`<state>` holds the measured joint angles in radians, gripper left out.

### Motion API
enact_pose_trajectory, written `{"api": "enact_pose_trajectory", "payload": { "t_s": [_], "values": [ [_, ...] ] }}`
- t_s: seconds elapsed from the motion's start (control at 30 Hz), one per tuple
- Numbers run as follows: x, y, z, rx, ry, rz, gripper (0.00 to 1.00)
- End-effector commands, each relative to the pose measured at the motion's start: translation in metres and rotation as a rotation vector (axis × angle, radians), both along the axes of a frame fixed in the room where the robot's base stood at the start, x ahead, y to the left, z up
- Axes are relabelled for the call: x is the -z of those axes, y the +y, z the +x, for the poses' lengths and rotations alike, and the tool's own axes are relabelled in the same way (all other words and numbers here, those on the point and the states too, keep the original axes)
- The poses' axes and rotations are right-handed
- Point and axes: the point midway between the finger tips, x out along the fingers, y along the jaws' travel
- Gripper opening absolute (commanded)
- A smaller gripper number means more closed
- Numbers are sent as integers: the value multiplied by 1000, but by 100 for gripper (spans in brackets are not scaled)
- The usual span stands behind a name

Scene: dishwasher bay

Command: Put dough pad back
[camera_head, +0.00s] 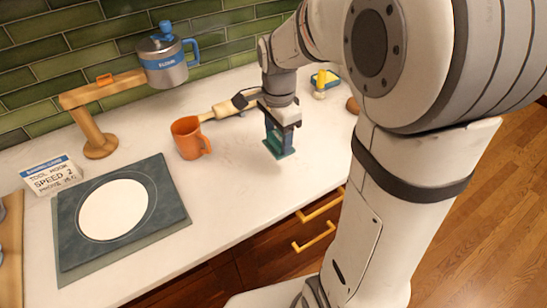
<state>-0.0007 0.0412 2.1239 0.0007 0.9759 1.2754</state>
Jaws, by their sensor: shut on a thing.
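My gripper (279,128) points down over the white counter, right of the orange mug. It is shut on a small teal block-like thing (281,152), close to the counter top; I cannot tell whether it touches the counter. The jaws partly hide this thing, and I cannot tell for sure whether it is the dough pad. A dark slate-coloured mat (78,238) lies flat at the left of the counter, with a pale round disc (113,208) inside a ring on it.
An orange mug (187,139) and a rolling pin (222,109) are left of my gripper. A lettered card (50,177) stands behind the mat. A yellow-and-teal item (321,84) is at the back right.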

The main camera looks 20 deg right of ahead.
Motion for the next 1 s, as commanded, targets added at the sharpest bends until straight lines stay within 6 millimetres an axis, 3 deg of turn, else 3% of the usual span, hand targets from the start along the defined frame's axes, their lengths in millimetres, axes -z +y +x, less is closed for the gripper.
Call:
{"api": "enact_pose_trajectory", "payload": {
  "t_s": [0.2, 0.6, 1.0],
  "values": [
    [41, 1, -1, -1, 6, 0, 36],
    [88, 4, -1, -11, 3, 0, 36],
    [95, 5, 0, -13, 1, 0, 36]
  ]
}}
